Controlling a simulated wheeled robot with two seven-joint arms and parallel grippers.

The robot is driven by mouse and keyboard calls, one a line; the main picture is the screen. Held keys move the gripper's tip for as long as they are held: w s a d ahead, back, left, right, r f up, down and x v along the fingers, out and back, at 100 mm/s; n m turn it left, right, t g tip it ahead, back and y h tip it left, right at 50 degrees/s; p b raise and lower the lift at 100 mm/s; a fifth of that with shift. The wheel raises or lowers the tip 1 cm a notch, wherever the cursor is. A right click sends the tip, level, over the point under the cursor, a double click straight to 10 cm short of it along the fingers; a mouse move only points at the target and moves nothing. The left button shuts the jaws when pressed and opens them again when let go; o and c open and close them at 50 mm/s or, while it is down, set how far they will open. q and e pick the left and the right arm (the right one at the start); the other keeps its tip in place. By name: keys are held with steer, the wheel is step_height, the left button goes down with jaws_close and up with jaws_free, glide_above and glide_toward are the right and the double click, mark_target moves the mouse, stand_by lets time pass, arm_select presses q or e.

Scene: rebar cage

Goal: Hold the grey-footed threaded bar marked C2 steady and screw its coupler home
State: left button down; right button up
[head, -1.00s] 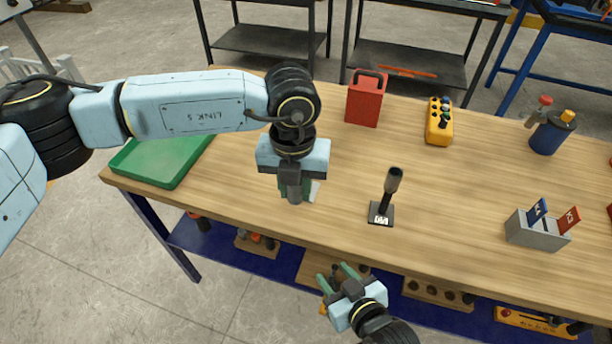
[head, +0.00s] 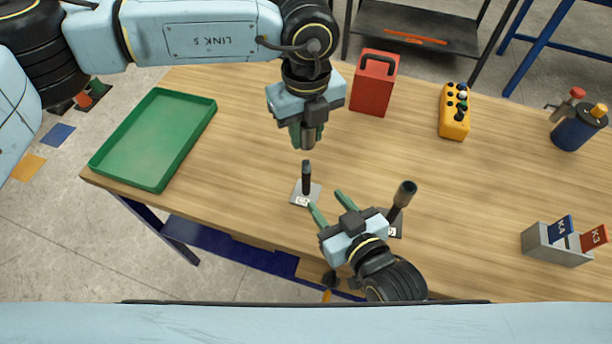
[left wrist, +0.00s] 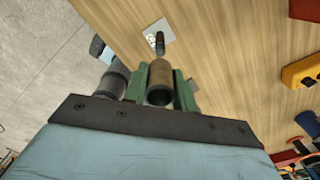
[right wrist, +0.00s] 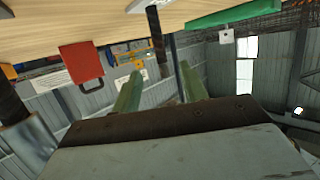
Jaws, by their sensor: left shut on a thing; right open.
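The grey-footed threaded bar (head: 306,178) stands upright on the table; its label is too small to read. It also shows in the left wrist view (left wrist: 160,42). My left gripper (head: 307,137) points down, shut on a dark hollow coupler (left wrist: 159,84), held above the bar top with a small gap. My right gripper (head: 328,204) is open beside the bar, low over the table. In the right wrist view the dark bar (right wrist: 155,28) shows between and beyond the open fingers, with no clear contact.
A second, dark-footed bar with a wider top (head: 404,194) stands just right of my right gripper. A green tray (head: 150,187) lies left. A red case (head: 374,88), yellow control box (head: 453,115), blue canister (head: 577,130) and grey flag holder (head: 548,248) stand right.

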mark_target(308, 179)
steer(key=x, duration=1.2)
steer(key=shift+f, duration=0.1)
jaws_close()
